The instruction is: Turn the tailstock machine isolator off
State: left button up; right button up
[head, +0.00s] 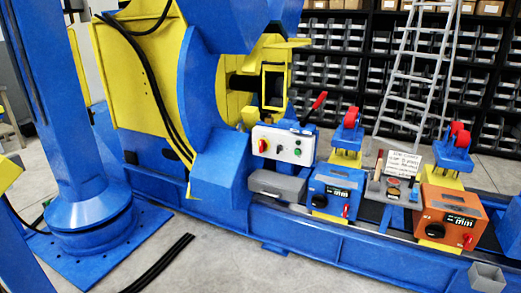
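A white control panel (283,140) is on the blue housing at the centre, in the head view. It carries a red knob (263,146) at its left end and small dark and green buttons to the right. A lever with a red grip (318,100) tilts up to the right behind the panel. No label marks any of these as the tailstock isolator, and the knob's setting is too small to read. Neither of my grippers is in view.
A blue unit (330,184) and an orange unit (452,206) with dials stand on the blue rail. Between them is a small grey panel with a sign (403,163). A grey box (277,187) sits below the white panel. A blue column (70,110) stands at left. Front floor is mostly clear.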

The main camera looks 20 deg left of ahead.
aim_at(263, 145)
jog(key=i+j, duration=0.65)
jog(key=i, duration=0.15)
